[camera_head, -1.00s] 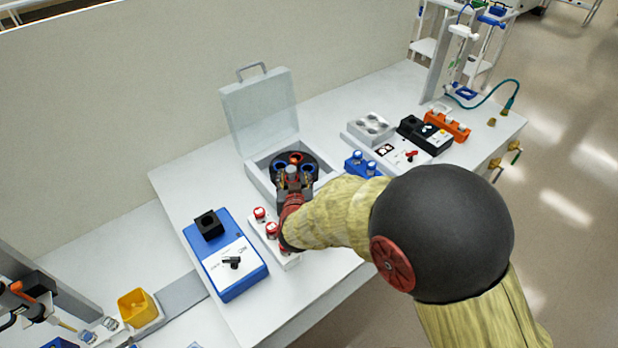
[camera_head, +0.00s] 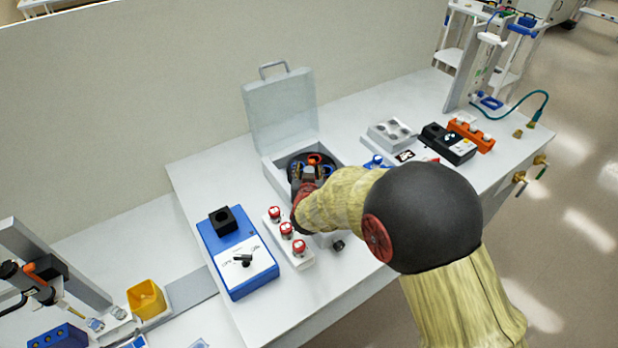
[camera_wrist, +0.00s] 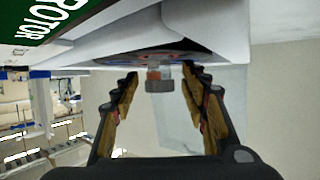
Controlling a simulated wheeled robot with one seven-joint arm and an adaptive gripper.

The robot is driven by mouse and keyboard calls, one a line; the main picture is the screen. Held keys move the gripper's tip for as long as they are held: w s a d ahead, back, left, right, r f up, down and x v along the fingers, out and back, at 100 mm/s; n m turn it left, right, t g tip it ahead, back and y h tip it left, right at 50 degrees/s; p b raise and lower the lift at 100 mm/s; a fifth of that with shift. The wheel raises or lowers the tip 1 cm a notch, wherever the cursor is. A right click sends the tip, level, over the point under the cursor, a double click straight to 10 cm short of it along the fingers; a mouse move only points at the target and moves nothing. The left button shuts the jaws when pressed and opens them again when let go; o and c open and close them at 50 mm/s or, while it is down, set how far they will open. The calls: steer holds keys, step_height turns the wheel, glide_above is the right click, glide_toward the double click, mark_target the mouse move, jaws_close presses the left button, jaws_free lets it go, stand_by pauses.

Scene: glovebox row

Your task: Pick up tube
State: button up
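My gripper (camera_head: 306,178) is over the open centrifuge (camera_head: 279,180) and hides part of its dark rotor (camera_head: 296,159), which has blue and orange-red rings. In the wrist view my gripper (camera_wrist: 160,88) is open, its fingers wide apart. A short grey ribbed cap (camera_wrist: 160,86) with an orange-red part sits between the fingertips, with a gap on both sides. I cannot tell whether it is a tube cap or a rotor part. Red-capped tubes (camera_head: 286,229) stand in a white rack (camera_head: 304,262) in front of the centrifuge.
The raised clear lid (camera_head: 280,110) stands behind my gripper. A blue device (camera_head: 237,262) is left of the rack. A grey block (camera_head: 391,133), a black device (camera_head: 447,143) and an orange rack (camera_head: 470,134) are farther right.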

steer(key=shift+c, duration=1.1)
steer(key=c, duration=0.7)
steer(key=shift+c, duration=0.2)
